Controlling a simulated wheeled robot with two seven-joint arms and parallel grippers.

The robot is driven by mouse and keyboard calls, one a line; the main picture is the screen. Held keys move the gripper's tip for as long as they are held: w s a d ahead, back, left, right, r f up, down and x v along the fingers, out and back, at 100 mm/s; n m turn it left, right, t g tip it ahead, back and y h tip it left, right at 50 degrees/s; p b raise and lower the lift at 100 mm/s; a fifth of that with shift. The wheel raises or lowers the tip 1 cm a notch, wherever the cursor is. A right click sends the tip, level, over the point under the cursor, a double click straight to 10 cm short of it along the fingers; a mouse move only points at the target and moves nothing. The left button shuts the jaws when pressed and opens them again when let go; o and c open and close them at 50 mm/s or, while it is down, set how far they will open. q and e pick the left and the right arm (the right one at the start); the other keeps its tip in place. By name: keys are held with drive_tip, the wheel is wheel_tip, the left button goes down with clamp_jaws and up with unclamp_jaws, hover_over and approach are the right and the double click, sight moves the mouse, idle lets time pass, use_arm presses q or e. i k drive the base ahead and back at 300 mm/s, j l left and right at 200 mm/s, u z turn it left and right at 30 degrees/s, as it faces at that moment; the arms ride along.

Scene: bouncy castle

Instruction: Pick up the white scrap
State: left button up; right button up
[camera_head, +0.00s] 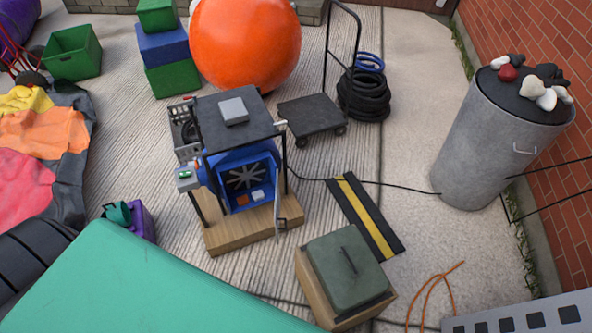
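A small white scrap (257,195) lies inside the open front of a blue blower (214,177), low down and to the right. A small red-orange piece (241,200) lies just left of it. A dark fan-like shape (246,177) shows behind and above them. The blower stands in a dark frame on a wooden base (240,235), with a narrow panel (290,210) standing open at its front right. Neither of my grippers is in view.
A large teal surface (130,285) fills the lower left. A wooden box with a green lid (347,265) stands right of the blower. A black cable crosses the ground past a yellow-black strip (366,217) to a grey bin (490,140). A flat cart (311,114) stands behind.

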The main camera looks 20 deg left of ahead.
sight(258, 195)
drive_tip(key=i+l+u, duration=0.1)
drive_tip(key=l, duration=1.6)
drive_tip(key=u, duration=1.5)
drive_tip(key=i+j+z, duration=0.1)
drive_tip(key=j, duration=0.35)
drive_tip(key=i+j+z, duration=0.1)
drive_tip(key=j, duration=0.35)
drive_tip(key=i+j+z, duration=0.1)
drive_tip(key=j, duration=0.35)
drive_tip(key=i+j, duration=0.1)
drive_tip(key=j, duration=0.35)
drive_tip(key=z, duration=0.05)
